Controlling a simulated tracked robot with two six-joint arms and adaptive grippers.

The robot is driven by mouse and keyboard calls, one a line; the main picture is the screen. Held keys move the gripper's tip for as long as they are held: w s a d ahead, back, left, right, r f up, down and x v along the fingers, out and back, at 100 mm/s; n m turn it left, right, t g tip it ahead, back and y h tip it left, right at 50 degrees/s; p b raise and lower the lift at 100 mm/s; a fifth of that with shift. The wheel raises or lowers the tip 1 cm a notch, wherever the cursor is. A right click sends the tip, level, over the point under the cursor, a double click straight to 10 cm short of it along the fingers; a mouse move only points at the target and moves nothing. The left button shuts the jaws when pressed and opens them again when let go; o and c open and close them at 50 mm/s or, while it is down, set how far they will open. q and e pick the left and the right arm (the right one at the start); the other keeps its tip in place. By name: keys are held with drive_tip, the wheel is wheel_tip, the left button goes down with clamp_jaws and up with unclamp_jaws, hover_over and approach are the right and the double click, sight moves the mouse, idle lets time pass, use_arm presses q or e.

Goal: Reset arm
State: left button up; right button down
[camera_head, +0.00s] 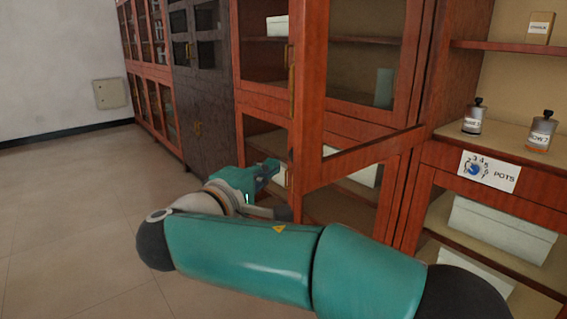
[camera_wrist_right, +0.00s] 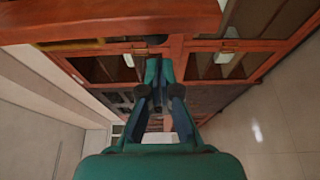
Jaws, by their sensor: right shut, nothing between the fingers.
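My right arm comes in from the lower right in the head view and reaches across to the left. Its teal gripper (camera_head: 266,170) is beside the lower part of an open red wooden cabinet door (camera_head: 310,95). In the right wrist view the gripper (camera_wrist_right: 160,90) is shut and empty, with its fingers close together. Whether it touches the door or cabinet I cannot tell. My left gripper is not in view.
Red cabinets line the right side, with a dark cabinet (camera_head: 200,110) among them. On a shelf stand two bottles (camera_head: 472,117) (camera_head: 541,133) above a POTS label (camera_head: 488,171). A white box (camera_head: 503,230) is below. Open floor (camera_head: 70,220) is at left.

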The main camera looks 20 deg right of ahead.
drive_tip(key=s+v, duration=0.1)
drive_tip(key=v, duration=0.6)
wheel_tip(320, 180, down, 33)
drive_tip(key=w+n+g+y, duration=0.2)
drive_tip(key=n+g+y, duration=0.3)
drive_tip(key=y, duration=0.3)
drive_tip(key=s+a+f+m+g+y, duration=0.25)
drive_tip(key=s+f+m+y, duration=0.35)
drive_tip(key=s+f, duration=0.65)
drive_tip(key=s+a+f+m+g+y, duration=0.1)
drive_tip(key=s+f+m+g+y, duration=0.35)
drive_tip(key=s+f, duration=0.8)
wheel_tip(320, 180, up, 15)
drive_tip(key=w+d+m+t+p, duration=0.1)
drive_tip(key=m+p, duration=0.3)
drive_tip(key=p, duration=1.3)
drive_tip(key=shift+w+f+t, duration=0.25)
drive_tip(key=shift+w+t, duration=0.25)
drive_tip(key=shift+w, duration=0.15)
drive_tip(key=shift+d, duration=0.1)
